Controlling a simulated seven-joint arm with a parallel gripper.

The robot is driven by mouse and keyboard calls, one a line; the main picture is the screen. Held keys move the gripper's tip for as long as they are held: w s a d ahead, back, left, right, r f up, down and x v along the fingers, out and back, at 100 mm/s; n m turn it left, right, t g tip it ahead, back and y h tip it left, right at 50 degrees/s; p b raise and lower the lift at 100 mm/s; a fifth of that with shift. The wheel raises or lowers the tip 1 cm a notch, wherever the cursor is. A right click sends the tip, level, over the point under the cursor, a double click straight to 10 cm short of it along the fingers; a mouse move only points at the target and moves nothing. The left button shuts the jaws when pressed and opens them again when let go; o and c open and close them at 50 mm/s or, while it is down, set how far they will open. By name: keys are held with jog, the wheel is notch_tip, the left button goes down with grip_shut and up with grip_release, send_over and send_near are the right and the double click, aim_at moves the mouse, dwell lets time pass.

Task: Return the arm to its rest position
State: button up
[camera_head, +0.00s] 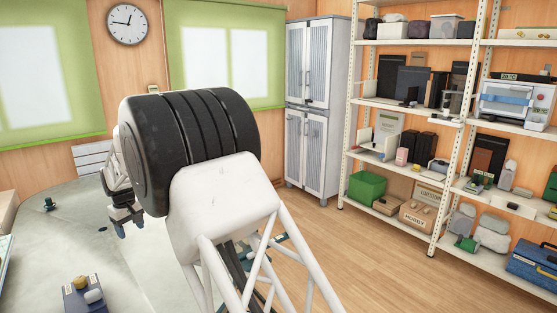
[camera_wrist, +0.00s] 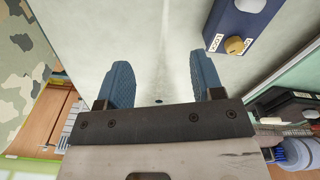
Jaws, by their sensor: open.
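My gripper (camera_wrist: 162,72) shows its two blue ridged fingers spread apart in the wrist view, with nothing between them but the pale table surface beyond. In the head view my gripper (camera_head: 121,224) hangs at the left of my arm, above the pale table (camera_head: 150,275). My thick black joint and white arm link fill the middle of the head view and hide part of the table. No rope or crate can be made out.
A blue box with knobs (camera_head: 85,295) sits at the table's near left; the box also shows in the wrist view (camera_wrist: 237,30), right of the fingers. A small dark object (camera_head: 49,204) stands at the left. Shelves (camera_head: 437,240) and a cabinet (camera_head: 309,110) stand beyond open floor.

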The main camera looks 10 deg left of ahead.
jog(key=s+d+r+m, duration=0.15)
jog(key=d+r, duration=0.45)
jog(key=d, duration=1)
jog(key=s+d+r+m+t, duration=0.1)
jog(key=d+r+m, duration=0.35)
jog(key=d, duration=1.05)
jog(key=s+d+r, duration=0.2)
jog(key=d+r, duration=0.6)
jog(key=d, duration=0.8)
jog(key=s+d+m, duration=0.4)
jog(key=s+d, duration=1)
jog(key=d, duration=0.5)
jog(key=s+d+f+m, duration=0.1)
jog(key=s+d+f, duration=0.2)
jog(key=s+d, duration=0.3)
jog(key=s+d+f+m+t, duration=0.1)
jog(key=s+d, duration=0.5)
jog(key=s, duration=0.7)
jog(key=shift+s+f+m, duration=0.25)
jog(key=shift+f+m, duration=0.45)
jog(key=shift+f, duration=0.25)
